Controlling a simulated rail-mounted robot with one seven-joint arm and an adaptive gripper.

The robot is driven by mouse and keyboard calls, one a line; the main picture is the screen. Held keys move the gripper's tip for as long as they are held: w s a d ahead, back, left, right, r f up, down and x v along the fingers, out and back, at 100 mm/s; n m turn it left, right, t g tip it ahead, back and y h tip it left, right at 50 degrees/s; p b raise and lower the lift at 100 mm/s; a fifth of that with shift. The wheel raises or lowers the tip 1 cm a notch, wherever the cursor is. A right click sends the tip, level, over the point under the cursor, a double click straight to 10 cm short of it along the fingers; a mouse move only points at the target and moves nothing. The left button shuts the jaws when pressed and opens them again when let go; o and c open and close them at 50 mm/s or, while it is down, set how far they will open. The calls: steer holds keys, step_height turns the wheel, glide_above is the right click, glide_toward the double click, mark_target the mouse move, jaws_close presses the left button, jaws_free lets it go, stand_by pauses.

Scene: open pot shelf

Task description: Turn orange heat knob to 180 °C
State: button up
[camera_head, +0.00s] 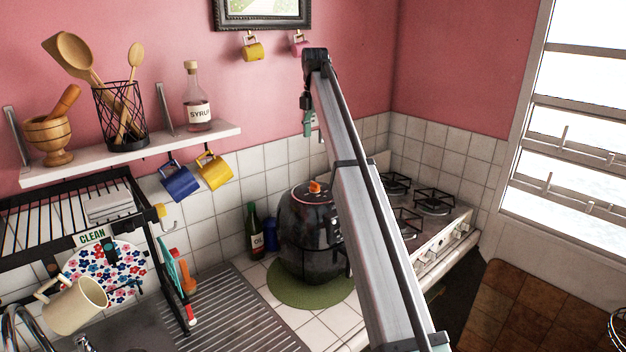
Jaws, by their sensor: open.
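The orange heat knob (315,187) sits on top of a dark, rounded air fryer (300,235). The fryer stands on a round green mat (285,290) on the tiled counter. My gripper (309,124) shows small at the end of my arm, above the knob in the picture and apart from it. It is open, with nothing seen between its fingers. The knob's markings are too small to read. My arm hides the right side of the fryer.
A gas stove (425,215) stands right of the fryer. A green oil bottle (254,230) and a blue container (270,234) stand at its left. A dish rack (75,205) and a wall shelf (140,155) with hanging mugs are at the left.

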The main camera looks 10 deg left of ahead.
steer(key=b, duration=0.6)
glide_above(315, 183)
step_height(315, 183, down, 6)
step_height(315, 183, down, 11)
steer(key=p, duration=0.4)
steer(key=shift+f+p, duration=0.2)
steer(key=shift+p, duration=0.1)
steer(key=c, duration=1.2)
